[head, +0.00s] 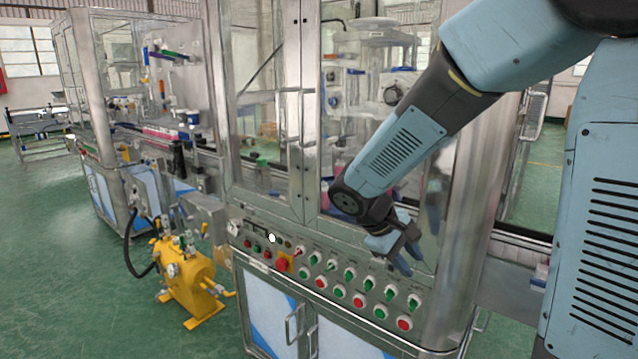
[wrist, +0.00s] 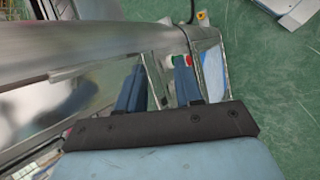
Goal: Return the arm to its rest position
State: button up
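My arm reaches in from the upper right in the head view and slants down to the left, in front of the glass doors of the machine. My gripper (head: 411,258) hangs just above the right part of the control panel, its fingers pointing down. In the wrist view my gripper (wrist: 158,88) shows two blue fingers standing apart, with a gap between them. Nothing is held in the gap. I cannot tell the exact distance from the fingers to the panel.
The control panel (head: 320,275) carries several red and green buttons and switches. The steel cabinet (head: 262,130) with glass doors stands right behind my arm. A yellow pump unit (head: 190,283) stands on the green floor at left. Open floor (head: 60,260) lies further left.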

jog(key=s+d+r+m+t+y, duration=0.2)
jog(key=s+r+m+y, duration=0.1)
jog(key=s+r, duration=0.3)
jog(key=s+d+r+m+t+y, duration=0.2)
jog(key=s+r, duration=0.4)
jog(key=s, duration=0.3)
jog(key=shift+d+r+m+t+y, duration=0.3)
jog(key=shift+d+m+y, duration=0.15)
jog(key=shift+m+y, duration=0.8)
